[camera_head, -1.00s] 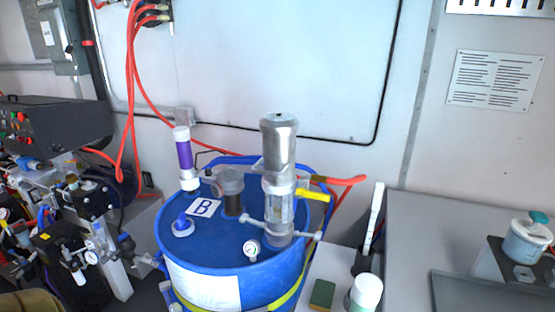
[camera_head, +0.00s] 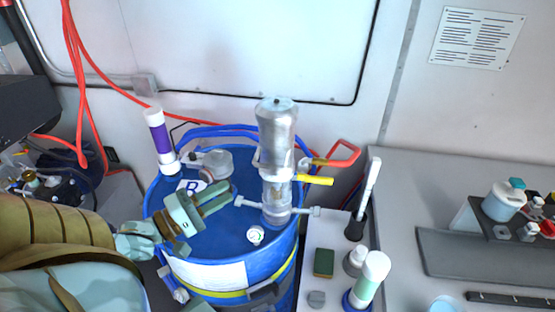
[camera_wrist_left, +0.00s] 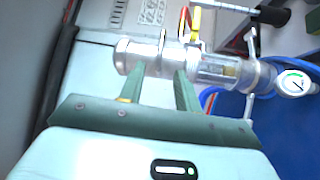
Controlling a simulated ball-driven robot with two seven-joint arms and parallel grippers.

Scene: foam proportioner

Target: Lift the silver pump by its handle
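The silver pump (camera_head: 277,140) stands upright on the blue drum (camera_head: 215,240), a silver cylinder above a clear lower section. A yellow lever (camera_head: 316,180) and a red handle (camera_head: 342,156) stick out on its right. A thin grey crossbar (camera_head: 303,211) runs across its base. My left gripper (camera_head: 231,189) is over the drum lid, left of the pump, its two fingers apart and empty, pointing toward it. In the left wrist view, the pump (camera_wrist_left: 133,57) lies sideways across the picture beyond the fingertips (camera_wrist_left: 157,80). Contact cannot be told. My right gripper is not in view.
A purple-and-white cylinder (camera_head: 159,140) stands at the drum's back left. A round gauge (camera_head: 255,235) sits on the lid before the pump. To the right, a white counter holds a green block (camera_head: 324,262) and a white-and-green bottle (camera_head: 368,278). Red hoses (camera_head: 77,80) hang at left.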

